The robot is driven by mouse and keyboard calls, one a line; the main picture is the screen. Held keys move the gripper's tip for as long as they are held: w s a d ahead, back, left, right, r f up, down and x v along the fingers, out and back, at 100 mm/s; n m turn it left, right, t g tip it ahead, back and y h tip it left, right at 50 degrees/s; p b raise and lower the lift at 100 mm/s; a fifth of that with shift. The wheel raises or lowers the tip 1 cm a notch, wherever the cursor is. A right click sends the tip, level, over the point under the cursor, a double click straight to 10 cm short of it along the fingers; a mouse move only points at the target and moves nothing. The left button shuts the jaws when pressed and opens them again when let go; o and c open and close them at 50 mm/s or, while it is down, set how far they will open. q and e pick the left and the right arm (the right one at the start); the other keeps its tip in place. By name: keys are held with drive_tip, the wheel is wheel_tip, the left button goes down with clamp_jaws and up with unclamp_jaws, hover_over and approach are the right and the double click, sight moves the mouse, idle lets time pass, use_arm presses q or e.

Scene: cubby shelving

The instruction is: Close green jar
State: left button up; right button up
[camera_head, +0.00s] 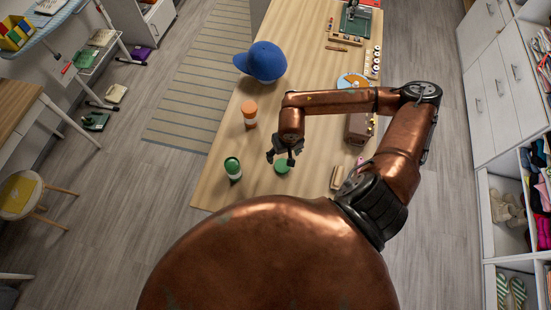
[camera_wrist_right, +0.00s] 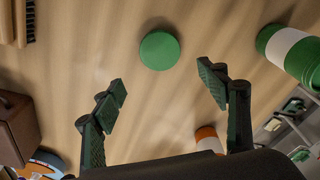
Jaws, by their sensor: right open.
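The green jar (camera_head: 233,169) stands upright on the wooden table near its front left edge, with a white band round its middle. It also shows in the right wrist view (camera_wrist_right: 291,52) at the upper right. A round green lid (camera_head: 282,167) lies flat on the table to the right of the jar; in the right wrist view the lid (camera_wrist_right: 159,50) is just beyond the fingertips, between their lines. My right gripper (camera_head: 284,156) is open and empty above the table, close to the lid. Its two fingers (camera_wrist_right: 165,88) are spread wide. My left gripper is not in view.
An orange and white jar (camera_head: 249,113) stands behind the green jar, and a blue cap (camera_head: 262,62) lies farther back. A brush (camera_head: 338,177) and a brown box (camera_head: 358,127) are on the right side of the table (camera_head: 300,70). Bare tabletop surrounds the lid.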

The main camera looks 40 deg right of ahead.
sight(283, 165)
drive_tip(key=s, duration=0.2)
drive_tip(key=shift+s+f, duration=0.1)
drive_tip(key=shift+s, duration=0.3)
drive_tip(key=shift+w+f+p, duration=0.3)
drive_tip(key=shift+w+f, duration=0.45)
drive_tip(key=shift+f, duration=0.2)
drive_tip(key=shift+w+f, duration=0.2)
drive_tip(key=shift+w, duration=0.35)
drive_tip(key=shift+w+f, duration=0.2)
drive_tip(key=shift+w, duration=0.35)
drive_tip(key=shift+s+a+f, duration=0.1)
drive_tip(key=shift+s+f, duration=0.1)
drive_tip(key=shift+s, duration=0.2)
drive_tip(key=shift+s+a+f+p, duration=0.1)
drive_tip(key=shift+s+f+p, duration=0.25)
drive_tip(key=shift+s+p, duration=0.2)
drive_tip(key=f, duration=0.2)
drive_tip(key=w+f+p, duration=0.1)
drive_tip(key=f, duration=0.1)
drive_tip(key=shift+w, duration=0.1)
drive_tip(key=shift+r, duration=0.1)
drive_tip(key=shift+s, duration=0.2)
drive_tip(key=shift+c, duration=0.3)
drive_tip(key=shift+w, duration=0.1)
drive_tip(key=c, duration=0.6)
drive_tip(key=shift+c, duration=1.4)
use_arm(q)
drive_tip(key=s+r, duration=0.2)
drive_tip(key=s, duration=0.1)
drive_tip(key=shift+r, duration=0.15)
